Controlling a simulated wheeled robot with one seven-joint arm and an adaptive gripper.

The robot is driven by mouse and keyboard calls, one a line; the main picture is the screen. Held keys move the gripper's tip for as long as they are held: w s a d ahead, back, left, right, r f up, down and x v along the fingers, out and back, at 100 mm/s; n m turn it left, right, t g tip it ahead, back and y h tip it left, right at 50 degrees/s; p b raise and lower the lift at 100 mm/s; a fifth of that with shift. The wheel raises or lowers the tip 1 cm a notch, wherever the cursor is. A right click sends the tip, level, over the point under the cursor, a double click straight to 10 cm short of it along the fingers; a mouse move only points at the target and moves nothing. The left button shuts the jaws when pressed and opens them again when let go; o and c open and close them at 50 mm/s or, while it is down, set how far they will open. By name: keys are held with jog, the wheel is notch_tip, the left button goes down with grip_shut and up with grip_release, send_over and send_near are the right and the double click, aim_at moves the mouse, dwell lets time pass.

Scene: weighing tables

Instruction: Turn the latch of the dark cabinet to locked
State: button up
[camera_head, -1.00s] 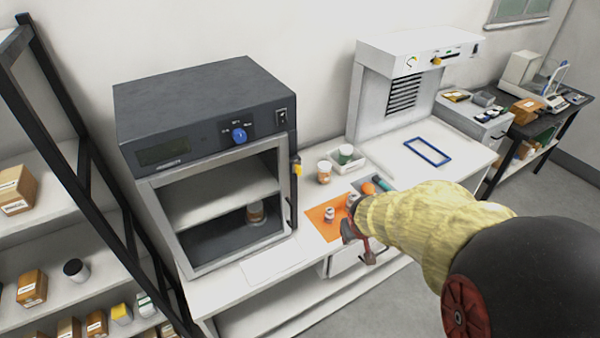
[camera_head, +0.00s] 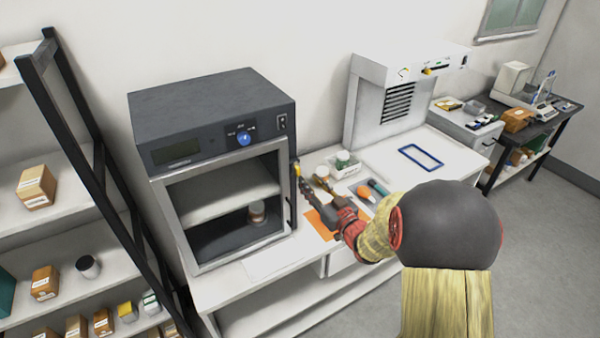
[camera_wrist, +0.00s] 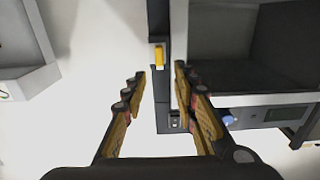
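The dark cabinet (camera_head: 210,115) stands on the left part of the white table, its framed front door apparently shut. Its latch has a yellow lever (camera_wrist: 159,57), seen upright in the wrist view, on a dark strip along the cabinet's edge. In the head view the latch (camera_head: 297,168) is at the right side of the front and partly covered by my gripper. My gripper (camera_wrist: 159,76) is open and empty, with the lever just beyond and between its fingertips in the wrist view. In the head view my gripper (camera_head: 304,186) is beside the cabinet's right edge. I cannot tell whether it touches the latch.
A jar (camera_head: 257,211) stands inside the cabinet. An orange mat (camera_head: 318,222) and small containers lie under and beside my arm. A white balance hood (camera_head: 400,75) stands to the right. A shelf rack (camera_head: 75,130) with boxes is at left.

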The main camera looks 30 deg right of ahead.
aim_at(299, 170)
jog(key=w, duration=0.7)
jog(key=shift+a, duration=0.1)
jog(key=shift+c, duration=0.5)
grip_shut()
